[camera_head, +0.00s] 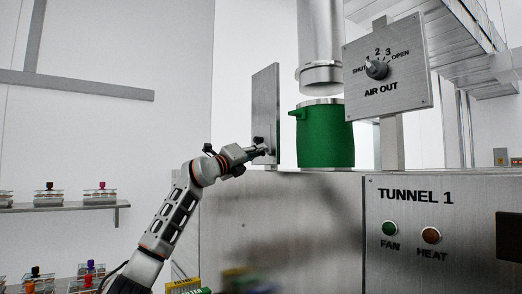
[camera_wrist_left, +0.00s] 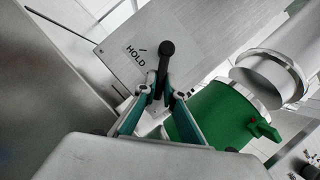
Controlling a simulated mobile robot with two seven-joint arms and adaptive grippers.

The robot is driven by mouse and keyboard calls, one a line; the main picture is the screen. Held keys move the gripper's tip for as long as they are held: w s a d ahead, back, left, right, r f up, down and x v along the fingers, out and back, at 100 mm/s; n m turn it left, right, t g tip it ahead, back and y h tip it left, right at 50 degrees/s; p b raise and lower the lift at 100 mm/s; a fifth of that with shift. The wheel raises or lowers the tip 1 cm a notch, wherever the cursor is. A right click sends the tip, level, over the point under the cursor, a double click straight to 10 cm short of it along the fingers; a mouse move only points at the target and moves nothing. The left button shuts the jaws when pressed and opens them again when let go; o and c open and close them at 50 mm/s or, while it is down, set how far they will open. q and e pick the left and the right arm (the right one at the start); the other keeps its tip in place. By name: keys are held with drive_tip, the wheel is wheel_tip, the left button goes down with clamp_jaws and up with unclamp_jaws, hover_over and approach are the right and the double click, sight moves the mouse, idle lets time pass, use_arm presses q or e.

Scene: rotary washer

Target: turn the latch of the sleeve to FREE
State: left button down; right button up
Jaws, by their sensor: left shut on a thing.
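The sleeve (camera_head: 325,138) is a green cylinder standing on the steel cabinet, below a grey pipe. It also shows in the left wrist view (camera_wrist_left: 222,112), with a green lug on its side. A grey plate (camera_head: 264,92) stands left of it. In the wrist view the plate (camera_wrist_left: 200,30) bears the word HOLD with a tick and a black latch lever (camera_wrist_left: 166,62), whose round end lies just right of the tick. My left gripper (camera_head: 262,150) is at the plate's lower part, and its fingers (camera_wrist_left: 164,95) are shut on the latch lever. No FREE mark shows.
The grey pipe (camera_head: 321,45) hangs over the sleeve. An AIR OUT panel (camera_head: 388,62) with a knob stands to the right. The cabinet front (camera_head: 435,235) reads TUNNEL 1. Shelves with small racks (camera_head: 100,196) are at the left.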

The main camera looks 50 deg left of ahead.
use_arm(q)
drive_tip(key=shift+s+r, duration=0.1)
drive_tip(key=shift+r, duration=0.1)
use_arm(e)
drive_tip(key=shift+d+r, duration=0.1)
drive_tip(key=shift+d, duration=0.1)
use_arm(q)
drive_tip(key=c, duration=2.1)
unclamp_jaws()
drive_tip(key=shift+c, duration=0.2)
drive_tip(key=shift+f, duration=0.1)
use_arm(e)
drive_tip(key=shift+d, duration=0.1)
use_arm(q)
drive_tip(key=v, duration=1.2)
